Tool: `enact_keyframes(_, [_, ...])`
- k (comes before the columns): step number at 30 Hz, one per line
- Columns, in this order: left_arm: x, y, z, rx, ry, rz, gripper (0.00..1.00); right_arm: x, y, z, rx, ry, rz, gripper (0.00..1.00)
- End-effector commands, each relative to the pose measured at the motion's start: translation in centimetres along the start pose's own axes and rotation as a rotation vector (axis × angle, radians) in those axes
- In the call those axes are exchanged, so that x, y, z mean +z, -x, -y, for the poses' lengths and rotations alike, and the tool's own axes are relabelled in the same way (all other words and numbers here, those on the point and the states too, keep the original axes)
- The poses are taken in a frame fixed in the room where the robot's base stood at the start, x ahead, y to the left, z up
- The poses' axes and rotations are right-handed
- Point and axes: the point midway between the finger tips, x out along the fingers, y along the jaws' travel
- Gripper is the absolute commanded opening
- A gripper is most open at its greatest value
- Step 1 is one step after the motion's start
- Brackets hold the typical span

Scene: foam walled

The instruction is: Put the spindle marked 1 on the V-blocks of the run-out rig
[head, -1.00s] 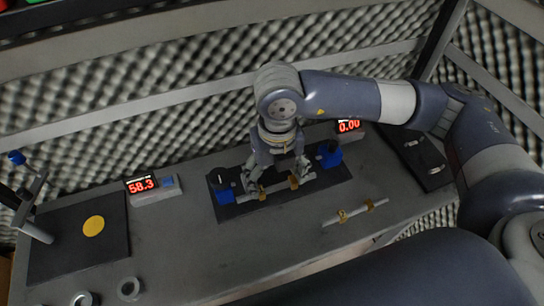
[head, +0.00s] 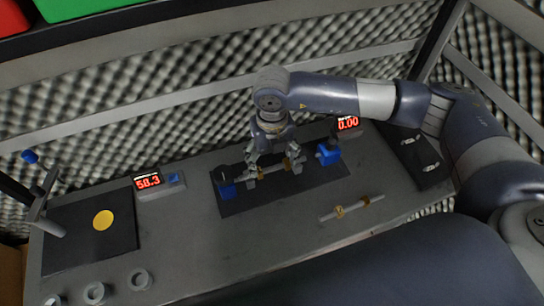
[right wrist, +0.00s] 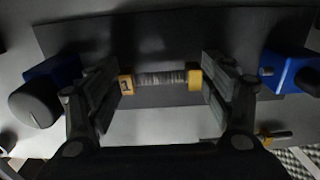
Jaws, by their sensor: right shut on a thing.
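The spindle marked 1 (right wrist: 160,79) has yellow-brown collars, the left one showing a "1". It also shows in the head view (head: 274,169). My right gripper (head: 277,168) is shut on it, one finger near each collar. The spindle is over the rig's black base plate (head: 295,192), lengthwise between the left blue block (head: 228,191) and right blue block (head: 327,155). I cannot tell whether it touches any support; the fingers hide its ends. My left gripper is not in view.
A second spindle with brown collars (head: 351,207) lies on the bench in front of the rig. Red displays stand left (head: 148,182) and behind right (head: 348,124). A dark plate with a yellow disc (head: 103,220) and several grey rings are at left.

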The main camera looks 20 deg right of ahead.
Motion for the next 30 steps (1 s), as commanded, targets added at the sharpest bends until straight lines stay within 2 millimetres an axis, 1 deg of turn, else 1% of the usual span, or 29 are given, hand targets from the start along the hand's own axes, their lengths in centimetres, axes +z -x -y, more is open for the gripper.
enact_keyframes(3, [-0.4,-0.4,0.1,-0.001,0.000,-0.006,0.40,0.0,-0.3,0.0,0.001,0.000,0.001,0.36])
enact_keyframes(4, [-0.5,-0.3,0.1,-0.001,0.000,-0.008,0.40,0.0,-0.2,0.0,0.000,0.000,0.000,0.79])
enact_keyframes(5, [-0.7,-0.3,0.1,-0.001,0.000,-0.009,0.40,0.0,-0.2,0.0,0.000,0.000,0.000,0.86])
enact_keyframes(6, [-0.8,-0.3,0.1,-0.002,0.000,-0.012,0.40,0.0,-0.1,0.0,0.000,0.000,0.000,0.95])
enact_keyframes(11, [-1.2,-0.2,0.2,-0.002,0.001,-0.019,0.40,0.0,-0.1,0.0,0.000,0.000,0.000,0.95])
enact_keyframes(17, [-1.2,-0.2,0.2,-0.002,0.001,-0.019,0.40,0.0,-0.1,0.0,0.000,0.000,0.000,0.95])
enact_keyframes(21, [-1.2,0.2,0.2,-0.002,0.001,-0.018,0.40,0.0,0.3,0.0,0.000,0.000,0.000,0.95])
enact_keyframes(22, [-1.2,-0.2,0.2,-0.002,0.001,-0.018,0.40,0.1,0.4,0.0,0.001,0.000,0.002,0.95])
enact_keyframes(26, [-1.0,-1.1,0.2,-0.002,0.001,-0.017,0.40,0.1,2.4,0.0,0.002,0.001,0.006,0.95])
enact_keyframes(30, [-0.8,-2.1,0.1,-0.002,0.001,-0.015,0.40,0.2,5.6,0.0,0.001,0.001,0.007,0.95])
